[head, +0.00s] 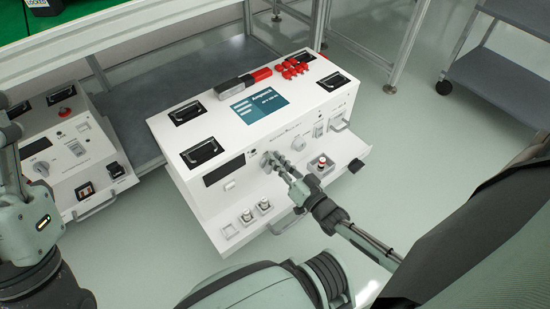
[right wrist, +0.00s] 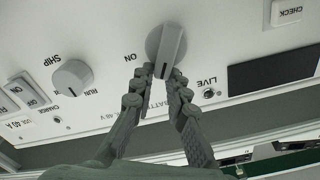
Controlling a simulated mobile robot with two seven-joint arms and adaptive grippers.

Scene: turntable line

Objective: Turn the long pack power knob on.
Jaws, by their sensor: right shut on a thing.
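The long pack (head: 229,138) is a large white unit with a blue label on top and a sloping front control panel. Its grey power knob (head: 265,159) is on that panel. In the right wrist view the same knob (right wrist: 166,42) is a round dial with a raised bar. The bar's dark mark is at its lower end, and the word ON is printed to its left. My right gripper (right wrist: 162,75) is shut on the bar, one finger on each side. In the head view my right gripper (head: 276,162) reaches the panel from the lower right.
A smaller white unit (head: 72,148) stands at the left, near my left arm. A SHIP/RUN knob (right wrist: 73,77) sits beside the power knob. A front shelf with buttons and a red button (head: 321,163) lies below the panel. A dark cart (head: 495,85) stands at the right.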

